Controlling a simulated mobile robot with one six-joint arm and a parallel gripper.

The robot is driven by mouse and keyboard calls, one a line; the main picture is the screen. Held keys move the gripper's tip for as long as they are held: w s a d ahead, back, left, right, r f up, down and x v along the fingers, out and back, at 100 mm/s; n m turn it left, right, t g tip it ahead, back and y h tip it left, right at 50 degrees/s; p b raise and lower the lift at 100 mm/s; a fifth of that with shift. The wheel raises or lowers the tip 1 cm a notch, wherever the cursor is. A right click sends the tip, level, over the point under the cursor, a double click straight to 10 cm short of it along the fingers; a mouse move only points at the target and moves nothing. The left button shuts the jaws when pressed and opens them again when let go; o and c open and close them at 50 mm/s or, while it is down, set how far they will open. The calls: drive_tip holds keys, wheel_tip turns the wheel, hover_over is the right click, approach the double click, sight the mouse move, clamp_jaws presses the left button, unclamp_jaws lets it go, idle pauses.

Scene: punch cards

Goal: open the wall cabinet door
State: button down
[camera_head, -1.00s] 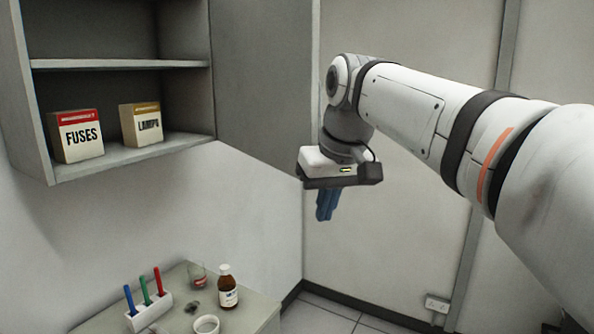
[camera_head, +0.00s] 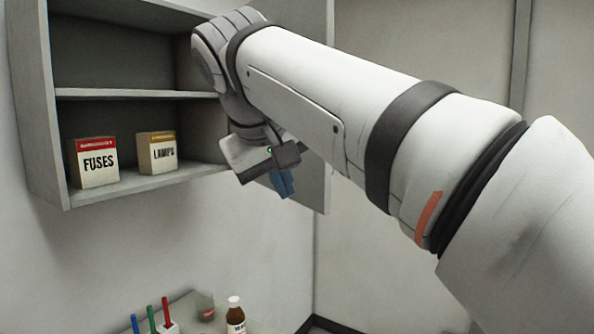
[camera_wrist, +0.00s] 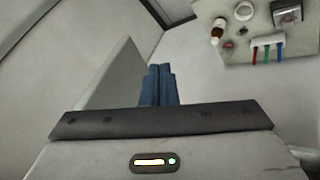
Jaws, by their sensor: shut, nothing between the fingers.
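The wall cabinet (camera_head: 42,120) hangs at the left with its front open, so its shelves show. Its grey door (camera_head: 312,192) stands swung out at the right side of the cabinet, partly hidden behind my arm. My gripper (camera_head: 283,184), with blue fingers, is shut and empty in front of the lower part of the door. In the wrist view the shut fingers (camera_wrist: 158,84) point away beside a pale grey panel (camera_wrist: 115,78), which looks like the door. I cannot tell whether they touch it. No handle is visible.
A fuses box (camera_head: 94,163) and a lamps box (camera_head: 157,153) stand on the cabinet's bottom shelf. Below, a table holds a brown bottle (camera_head: 235,316) and several coloured pens (camera_head: 152,318). A room wall (camera_head: 420,35) stands behind my arm.

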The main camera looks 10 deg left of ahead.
sight(310, 197)
drive_tip(key=w+d+f, duration=0.1)
drive_tip(key=w, duration=0.1)
drive_tip(key=w+d+f, duration=0.1)
drive_tip(key=w+d+f+p, duration=0.1)
drive_tip(key=w, duration=0.1)
drive_tip(key=shift+w+d+f, duration=0.1)
drive_tip(key=shift+w+f, duration=0.2)
drive_tip(key=shift+f, duration=0.1)
